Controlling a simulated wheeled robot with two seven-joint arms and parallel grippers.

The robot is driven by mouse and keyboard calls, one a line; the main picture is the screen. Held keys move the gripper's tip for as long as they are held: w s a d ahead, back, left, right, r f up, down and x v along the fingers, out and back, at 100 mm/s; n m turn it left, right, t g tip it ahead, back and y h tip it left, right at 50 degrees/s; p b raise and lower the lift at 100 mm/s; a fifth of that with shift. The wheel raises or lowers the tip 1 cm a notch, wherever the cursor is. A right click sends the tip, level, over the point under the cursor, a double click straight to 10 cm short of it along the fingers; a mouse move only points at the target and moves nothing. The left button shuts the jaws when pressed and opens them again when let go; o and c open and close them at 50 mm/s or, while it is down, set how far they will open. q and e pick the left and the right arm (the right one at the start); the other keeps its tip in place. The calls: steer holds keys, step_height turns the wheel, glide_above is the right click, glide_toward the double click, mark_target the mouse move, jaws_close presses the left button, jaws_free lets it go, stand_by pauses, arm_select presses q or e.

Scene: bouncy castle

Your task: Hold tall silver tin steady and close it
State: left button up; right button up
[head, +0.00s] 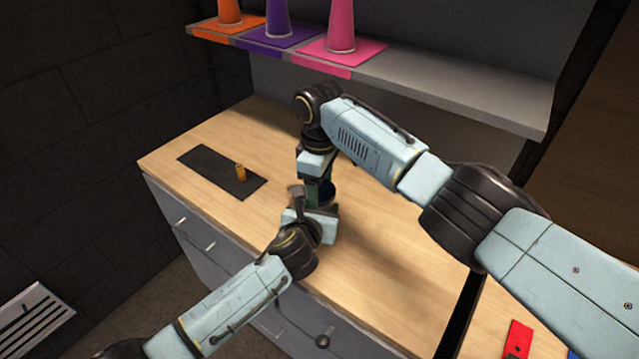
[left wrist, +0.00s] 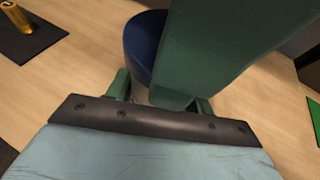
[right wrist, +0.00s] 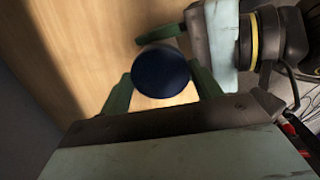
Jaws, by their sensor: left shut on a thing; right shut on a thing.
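The tall silver tin (left wrist: 140,95) is mostly hidden between my left gripper's fingers; a pale strip of its body shows in the left wrist view. A dark blue round lid (right wrist: 161,76) lies between my right gripper's fingers (right wrist: 160,90). It also shows in the left wrist view (left wrist: 146,45) at the tin's top, and as a dark blue patch in the head view (head: 328,190). My left gripper (head: 311,208) is shut on the tin from the front. My right gripper (head: 318,188) is shut on the lid from above. I cannot tell whether the lid is fully seated.
An orange cylinder (head: 240,173) stands on a black mat (head: 207,166) at the left of the wooden counter (head: 375,265). Orange, purple (head: 290,22) and pink cones (head: 341,28) stand on the shelf (head: 455,90) behind. The counter right of the grippers is clear.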

arm_select(q)
steer(key=shift+d+r, duration=0.25)
steer(key=shift+d, duration=0.1)
arm_select(e)
steer(key=shift+s, duration=0.1)
arm_select(q)
steer(key=shift+w+a, duration=0.1)
steer(key=shift+a, duration=0.05)
arm_select(e)
steer(key=shift+a+r, duration=0.1)
arm_select(q)
steer(key=shift+a, duration=0.1)
arm_select(e)
steer(key=shift+d+f, duration=0.2)
steer(key=shift+f, duration=0.15)
